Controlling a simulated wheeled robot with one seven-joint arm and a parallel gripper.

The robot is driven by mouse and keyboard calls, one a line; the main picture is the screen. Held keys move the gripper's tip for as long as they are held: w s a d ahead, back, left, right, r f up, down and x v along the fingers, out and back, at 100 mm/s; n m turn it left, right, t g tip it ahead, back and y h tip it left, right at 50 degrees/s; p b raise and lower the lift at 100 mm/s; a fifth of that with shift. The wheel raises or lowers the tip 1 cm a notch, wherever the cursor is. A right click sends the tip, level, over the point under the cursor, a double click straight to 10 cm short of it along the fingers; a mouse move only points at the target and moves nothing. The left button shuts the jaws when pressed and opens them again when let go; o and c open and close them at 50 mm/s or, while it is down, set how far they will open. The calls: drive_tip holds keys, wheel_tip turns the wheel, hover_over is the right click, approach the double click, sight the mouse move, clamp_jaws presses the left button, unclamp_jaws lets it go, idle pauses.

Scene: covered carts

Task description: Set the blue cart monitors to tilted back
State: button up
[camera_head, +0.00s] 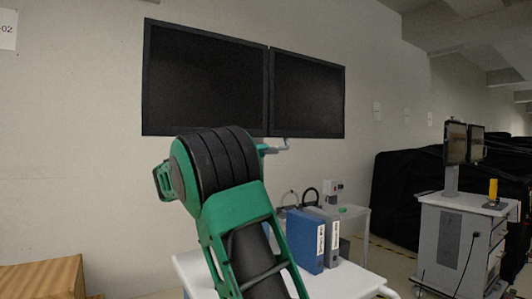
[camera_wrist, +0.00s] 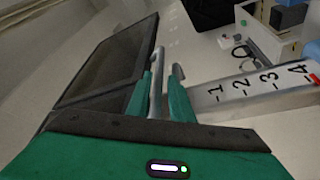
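Two dark monitors stand side by side above the near white-topped cart (camera_head: 345,284), a left one (camera_head: 205,80) and a right one (camera_head: 307,95). Their screens look close to upright. A grey arm (camera_head: 283,147) shows below them. A dark monitor (camera_wrist: 110,65) lies left of the fingers. No cart is clearly blue.
A pale column numbered -1 to -4 (camera_wrist: 255,88) is right of my fingers. Another cart (camera_head: 450,245) with two monitors (camera_head: 456,143) stands at right, before black covers (camera_head: 400,190). A wooden box (camera_head: 40,280) is at lower left.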

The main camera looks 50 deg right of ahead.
sight(270, 149)
drive_tip(key=x, duration=0.6)
clamp_jaws()
drive_tip(key=shift+s, duration=0.1)
